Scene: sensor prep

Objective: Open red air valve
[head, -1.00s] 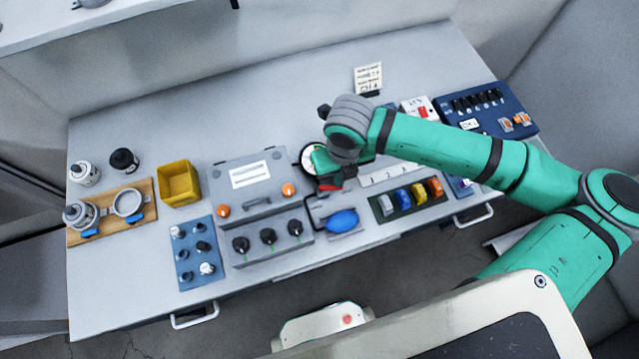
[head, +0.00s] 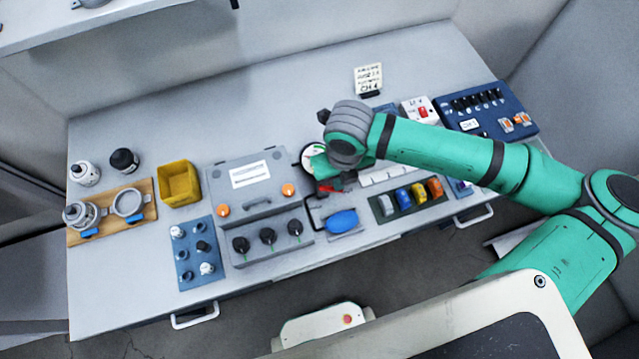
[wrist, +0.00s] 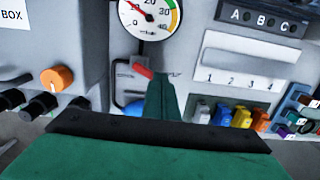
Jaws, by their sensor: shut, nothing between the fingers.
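The red air valve shows as a small red lever (wrist: 144,71) just below the dial gauge in the wrist view. In the head view a bit of its red handle (head: 341,187) shows below my wrist. My gripper (wrist: 163,80) is shut and empty, its green fingers just right of the lever; I cannot tell whether they touch it. In the head view my gripper (head: 322,168) is partly hidden by my wrist, over the gauge and valve area. The round gauge (wrist: 148,14) has a white face with a red needle, and coloured bands at its right.
Left of the valve is a grey box with orange knobs (wrist: 57,78). A blue oval object (head: 342,221) lies in front of the valve. Right are a panel numbered 1 to 4 (wrist: 243,78) and a rack of coloured connectors (head: 402,199). The table's back left is clear.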

